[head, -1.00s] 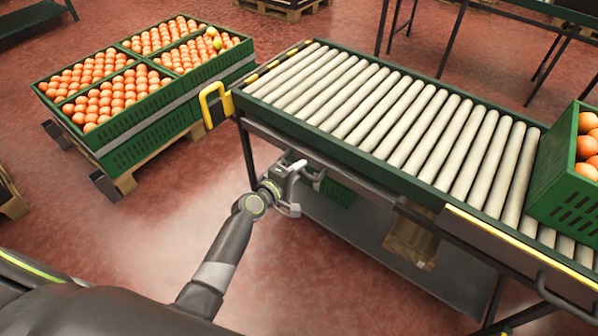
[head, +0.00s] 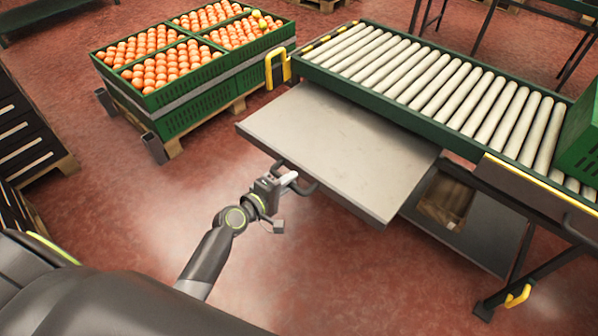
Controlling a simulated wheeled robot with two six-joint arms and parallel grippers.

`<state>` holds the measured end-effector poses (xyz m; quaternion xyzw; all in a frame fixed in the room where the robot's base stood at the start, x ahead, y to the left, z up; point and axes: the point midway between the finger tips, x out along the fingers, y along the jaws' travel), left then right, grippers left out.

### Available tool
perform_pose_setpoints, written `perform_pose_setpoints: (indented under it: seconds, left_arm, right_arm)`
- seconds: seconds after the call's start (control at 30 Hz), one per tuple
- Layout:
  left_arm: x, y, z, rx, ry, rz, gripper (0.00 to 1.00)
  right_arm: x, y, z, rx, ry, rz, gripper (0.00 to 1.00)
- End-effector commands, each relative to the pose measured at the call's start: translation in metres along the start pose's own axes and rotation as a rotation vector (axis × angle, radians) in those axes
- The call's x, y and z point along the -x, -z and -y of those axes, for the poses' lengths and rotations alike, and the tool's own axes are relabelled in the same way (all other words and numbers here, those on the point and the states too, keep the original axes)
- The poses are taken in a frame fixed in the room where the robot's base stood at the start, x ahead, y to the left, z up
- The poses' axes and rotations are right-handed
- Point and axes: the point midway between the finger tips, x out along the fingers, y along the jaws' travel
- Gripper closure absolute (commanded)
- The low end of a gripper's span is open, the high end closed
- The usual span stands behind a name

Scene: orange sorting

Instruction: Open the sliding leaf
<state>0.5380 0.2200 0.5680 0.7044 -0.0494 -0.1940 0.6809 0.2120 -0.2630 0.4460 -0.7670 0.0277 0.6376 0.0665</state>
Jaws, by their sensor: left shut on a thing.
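The sliding leaf (head: 335,145) is a flat grey panel standing out from under the near side of the roller conveyor, toward me. A dark bar handle (head: 305,186) is on its front edge. My left gripper (head: 288,186) is shut on this handle, partly hiding its left end. My right gripper is not in view.
The roller conveyor (head: 430,88) has a green frame and a yellow handle (head: 277,68) at its left end. Green crates of oranges (head: 190,105) stand on a pallet at the left. A lower shelf (head: 470,230) holds a box. Red floor is clear before the leaf.

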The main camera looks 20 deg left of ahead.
Motion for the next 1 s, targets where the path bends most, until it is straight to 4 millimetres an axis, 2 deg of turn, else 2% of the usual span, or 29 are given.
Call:
perform_pose_setpoints:
  seconds: [0.1, 0.23, 0.67, 0.7, 0.8, 0.83, 1.0]
  left_arm:
    - [0.016, 0.0, 0.004, 0.0, 0.002, 0.0, 1.0]
    - [0.026, 0.0, 0.006, 0.0, 0.001, 0.001, 1.0]
    - [0.03, 0.0, 0.006, -0.001, 0.0, 0.001, 1.0]
    - [0.03, 0.0, 0.006, -0.001, 0.0, 0.001, 0.81]
    - [0.029, 0.0, 0.006, -0.001, 0.0, 0.001, 0.68]
    - [0.029, 0.0, 0.006, -0.001, 0.0, 0.001, 0.66]
    - [0.029, 0.0, 0.006, -0.001, 0.0, 0.0, 0.66]
  right_arm:
    - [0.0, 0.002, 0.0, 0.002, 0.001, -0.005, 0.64]
    - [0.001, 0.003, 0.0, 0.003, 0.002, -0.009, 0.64]
    - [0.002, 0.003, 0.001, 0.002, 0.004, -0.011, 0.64]
    - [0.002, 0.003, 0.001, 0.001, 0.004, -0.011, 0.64]
    - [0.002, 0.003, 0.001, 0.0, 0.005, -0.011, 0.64]
    - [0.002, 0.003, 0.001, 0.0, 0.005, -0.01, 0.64]
    - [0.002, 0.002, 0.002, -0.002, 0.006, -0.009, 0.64]
